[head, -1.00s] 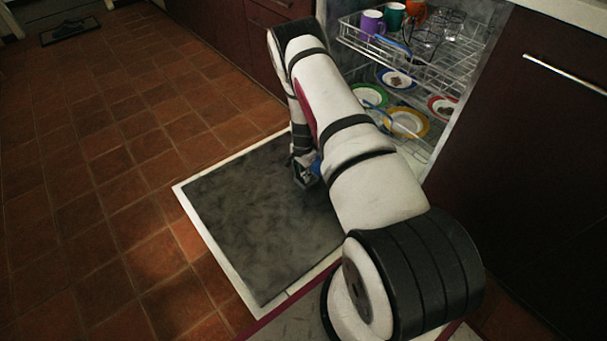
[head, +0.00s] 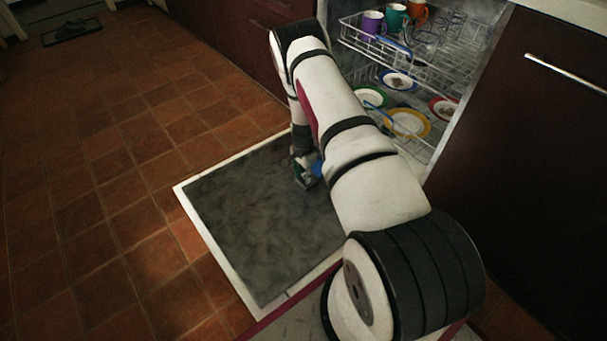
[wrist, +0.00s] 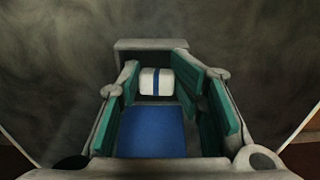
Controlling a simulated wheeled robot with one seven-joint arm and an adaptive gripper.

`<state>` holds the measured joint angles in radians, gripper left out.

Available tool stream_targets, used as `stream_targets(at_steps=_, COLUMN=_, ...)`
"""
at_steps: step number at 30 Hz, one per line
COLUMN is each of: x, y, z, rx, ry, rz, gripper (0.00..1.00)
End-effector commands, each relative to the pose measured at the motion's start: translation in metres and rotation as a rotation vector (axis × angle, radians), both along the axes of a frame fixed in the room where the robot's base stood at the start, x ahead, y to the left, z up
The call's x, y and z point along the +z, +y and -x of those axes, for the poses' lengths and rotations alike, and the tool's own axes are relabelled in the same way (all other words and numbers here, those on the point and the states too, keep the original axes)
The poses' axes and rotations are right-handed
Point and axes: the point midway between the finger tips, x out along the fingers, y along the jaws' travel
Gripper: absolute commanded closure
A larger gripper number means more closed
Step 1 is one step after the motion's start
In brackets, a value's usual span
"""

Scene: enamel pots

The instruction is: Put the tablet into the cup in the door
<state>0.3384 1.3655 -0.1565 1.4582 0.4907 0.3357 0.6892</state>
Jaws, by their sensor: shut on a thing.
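The tablet (wrist: 156,83) is white with a blue band. In the wrist view it sits between the fingertips of my gripper (wrist: 158,80), which is shut on it with green pads on both sides. The cup in the door (wrist: 150,44) shows as a grey rim with a dark hollow just beyond the tablet. I cannot tell whether the tablet is above the cup or partly inside it. In the head view my gripper (head: 306,178) is low over the open door (head: 250,220); tablet and cup are not discernible there.
The dishwasher's upper rack (head: 405,62) holds a purple mug (head: 373,24), a teal mug (head: 396,17) and glasses. The tiled floor (head: 90,180) left of the door is clear.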

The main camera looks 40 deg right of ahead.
Motion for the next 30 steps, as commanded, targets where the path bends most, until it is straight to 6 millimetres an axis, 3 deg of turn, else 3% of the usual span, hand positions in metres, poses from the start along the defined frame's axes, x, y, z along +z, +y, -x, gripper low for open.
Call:
stream_targets(at_steps=1, x=-0.016, y=-0.002, z=0.02, rx=-0.009, ry=0.033, rz=-0.003, gripper=0.95)
stream_targets(at_steps=6, x=-0.016, y=-0.003, z=0.021, rx=-0.01, ry=0.034, rz=-0.004, gripper=0.88)
stream_targets(at_steps=9, x=-0.016, y=-0.002, z=0.021, rx=-0.009, ry=0.036, rz=-0.005, gripper=1.0)
stream_targets(at_steps=10, x=-0.016, y=-0.002, z=0.021, rx=-0.009, ry=0.036, rz=-0.006, gripper=0.71)
stream_targets(at_steps=13, x=-0.016, y=-0.001, z=0.021, rx=-0.008, ry=0.037, rz=-0.006, gripper=0.48)
stream_targets(at_steps=14, x=-0.016, y=0.0, z=0.021, rx=-0.007, ry=0.037, rz=-0.007, gripper=0.45)
stream_targets(at_steps=22, x=-0.014, y=0.002, z=0.02, rx=-0.003, ry=0.039, rz=-0.01, gripper=0.44)
stream_targets(at_steps=30, x=0.007, y=0.004, z=0.018, rx=0.0, ry=0.035, rz=-0.012, gripper=0.44)
